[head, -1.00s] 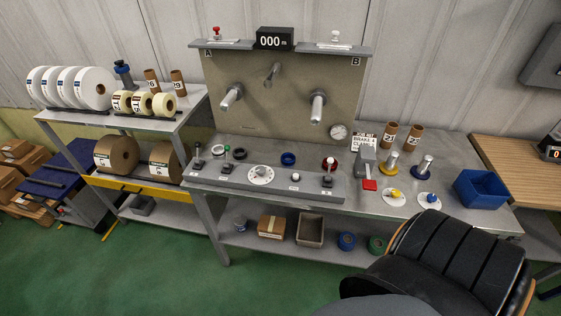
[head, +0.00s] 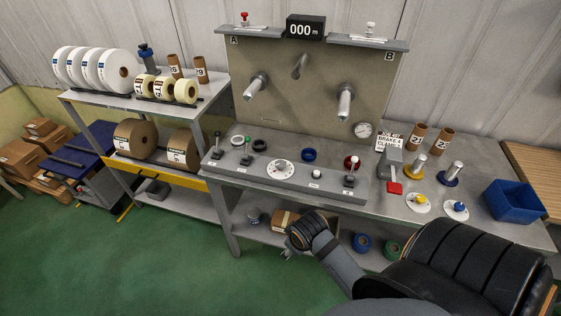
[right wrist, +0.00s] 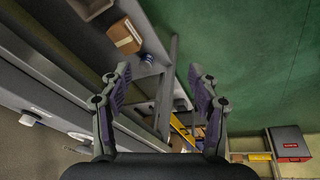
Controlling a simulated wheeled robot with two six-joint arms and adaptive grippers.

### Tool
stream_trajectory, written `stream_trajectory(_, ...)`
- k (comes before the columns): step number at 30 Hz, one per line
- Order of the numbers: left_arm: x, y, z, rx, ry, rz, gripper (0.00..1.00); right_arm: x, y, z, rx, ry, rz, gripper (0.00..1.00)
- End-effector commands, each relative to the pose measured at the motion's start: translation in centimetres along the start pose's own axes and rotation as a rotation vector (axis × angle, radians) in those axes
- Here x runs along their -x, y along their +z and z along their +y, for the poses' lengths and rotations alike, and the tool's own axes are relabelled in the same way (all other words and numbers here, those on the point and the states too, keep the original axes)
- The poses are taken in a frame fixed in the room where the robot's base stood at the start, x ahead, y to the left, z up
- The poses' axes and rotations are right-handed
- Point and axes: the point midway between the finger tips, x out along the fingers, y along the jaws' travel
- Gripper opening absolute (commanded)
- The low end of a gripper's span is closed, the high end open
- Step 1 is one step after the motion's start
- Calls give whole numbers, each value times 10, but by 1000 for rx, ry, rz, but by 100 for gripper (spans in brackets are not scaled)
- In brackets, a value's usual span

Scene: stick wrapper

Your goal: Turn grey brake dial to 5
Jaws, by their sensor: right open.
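The dial with a pale grey knob (head: 281,171) sits on a white round scale on the sloped grey control panel (head: 235,172) at the front of the bench. Its numbers and pointer are too small to read. My right gripper (head: 287,254) is low in front of the bench, below and apart from the dial. In the right wrist view my right gripper (right wrist: 157,82) is open with nothing between its fingers. My left gripper is not in view.
Yellow (head: 419,200) and blue (head: 456,208) knobs lie to the right, near a red pad (head: 394,188) and a blue bin (head: 512,201). A shelf below holds a box (head: 284,220) and tape rolls.

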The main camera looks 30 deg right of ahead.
Motion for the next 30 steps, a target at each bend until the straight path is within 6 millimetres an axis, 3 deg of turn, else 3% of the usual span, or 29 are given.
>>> stream_trajectory(3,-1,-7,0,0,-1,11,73,10,-25,11,183,5,-11,62)
stream_trajectory(11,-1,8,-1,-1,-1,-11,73,-3,-77,42,599,-10,-71,62)
stream_trajectory(18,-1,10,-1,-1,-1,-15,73,-8,-148,94,1099,-79,-135,62)
stream_trajectory(24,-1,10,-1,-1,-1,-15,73,31,-224,158,1642,-227,-126,62)
stream_trajectory(30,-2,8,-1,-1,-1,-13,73,73,-259,191,1978,-338,-40,62)
